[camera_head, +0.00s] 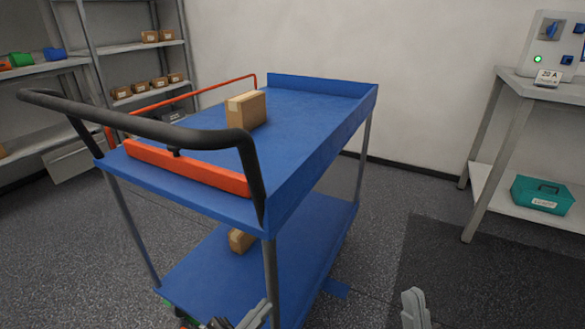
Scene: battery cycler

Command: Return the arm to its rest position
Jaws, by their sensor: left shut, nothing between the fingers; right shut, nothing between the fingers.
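My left gripper (250,316) shows at the bottom edge, left of the middle, in front of the lower part of the blue cart. It is shut and empty. My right gripper (413,308) shows at the bottom edge, right of the middle, over the dark floor. It is shut and empty, with only its tip in view. The rest of both arms is out of view. Neither gripper holds anything.
A blue two-shelf cart (310,112) with a black handle (150,128) stands close ahead. Cardboard boxes sit on its top (246,110) and lower shelf (240,240). Metal shelves (125,47) stand left, a workbench (545,88) right. Floor (385,215) between cart and bench is clear.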

